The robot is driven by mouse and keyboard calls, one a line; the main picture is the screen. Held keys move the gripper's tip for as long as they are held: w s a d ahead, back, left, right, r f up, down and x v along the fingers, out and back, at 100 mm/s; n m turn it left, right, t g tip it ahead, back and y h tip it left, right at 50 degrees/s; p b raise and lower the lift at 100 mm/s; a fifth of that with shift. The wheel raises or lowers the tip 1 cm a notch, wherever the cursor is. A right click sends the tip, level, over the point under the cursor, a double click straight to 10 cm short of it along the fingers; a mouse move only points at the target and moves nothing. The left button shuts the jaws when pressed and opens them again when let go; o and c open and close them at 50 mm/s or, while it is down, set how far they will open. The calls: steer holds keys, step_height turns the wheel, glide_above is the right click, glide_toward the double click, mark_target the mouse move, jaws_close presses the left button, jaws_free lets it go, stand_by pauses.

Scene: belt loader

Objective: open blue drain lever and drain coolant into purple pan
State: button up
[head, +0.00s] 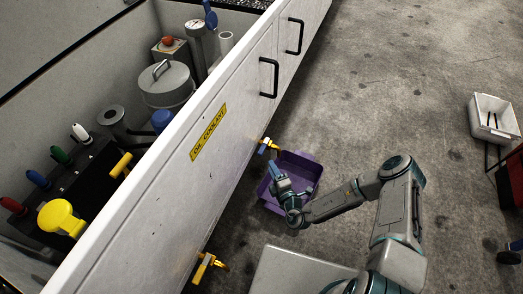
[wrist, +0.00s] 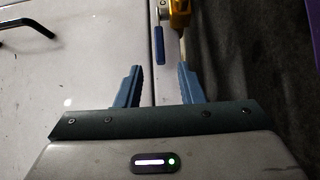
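The purple pan (head: 303,160) sits on the floor below the loader's side panel, partly hidden by my arm. A yellow drain valve (head: 270,144) sticks out of the panel above the pan's far left corner. It also shows at the top of the wrist view (wrist: 180,18). In the wrist view the slim blue lever (wrist: 159,45) lies beside the yellow valve. My gripper (wrist: 160,70) is open and empty, its fingers apart on either side of the lever's line. The lever is a little beyond the fingertips, not visibly touched. In the head view my gripper (head: 277,176) is over the pan.
A second yellow valve (head: 205,266) is lower on the same panel. A white bin (head: 493,122) stands far right. The concrete floor between is clear.

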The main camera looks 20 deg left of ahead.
mark_target(262, 149)
steer(key=b+x, duration=0.2)
steer(key=x, duration=0.8)
steer(key=shift+w+a+b, duration=0.1)
steer(key=shift+a+b, duration=0.15)
steer(key=shift+b, duration=0.15)
jaws_close()
